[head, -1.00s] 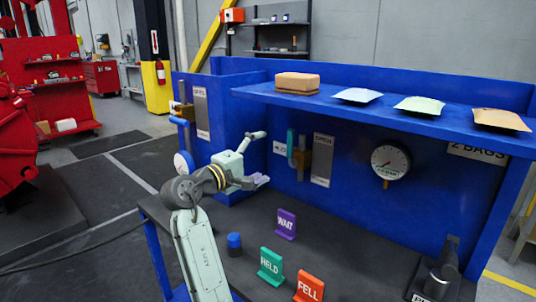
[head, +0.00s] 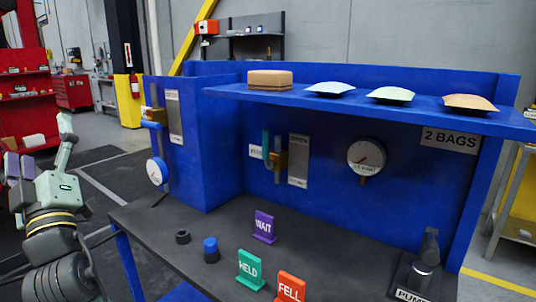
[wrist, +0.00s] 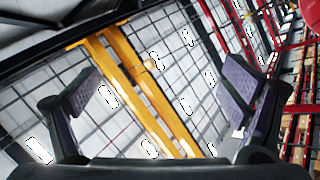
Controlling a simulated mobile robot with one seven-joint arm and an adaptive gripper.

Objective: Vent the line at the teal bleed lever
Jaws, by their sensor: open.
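The teal bleed lever (head: 266,143) stands upright at the left of a brass valve body (head: 278,160) on the blue back panel. A grey plate (head: 298,160) is to its right and a small white label to its left. My gripper (head: 42,146) is at the far left of the head view, well away from the lever and off the bench. Its jaws are spread and empty. The lever is not in the wrist view.
A gauge (head: 366,157) hangs right of the valve. A shelf (head: 300,98) with a brown block and several bags overhangs the panel. Tags "WAIT" (head: 264,226), "HELD" (head: 250,268) and "FELL" (head: 290,287), a blue-capped piece (head: 211,249) and a black ring (head: 183,237) are on the bench. A blue-handled valve (head: 152,124) is left.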

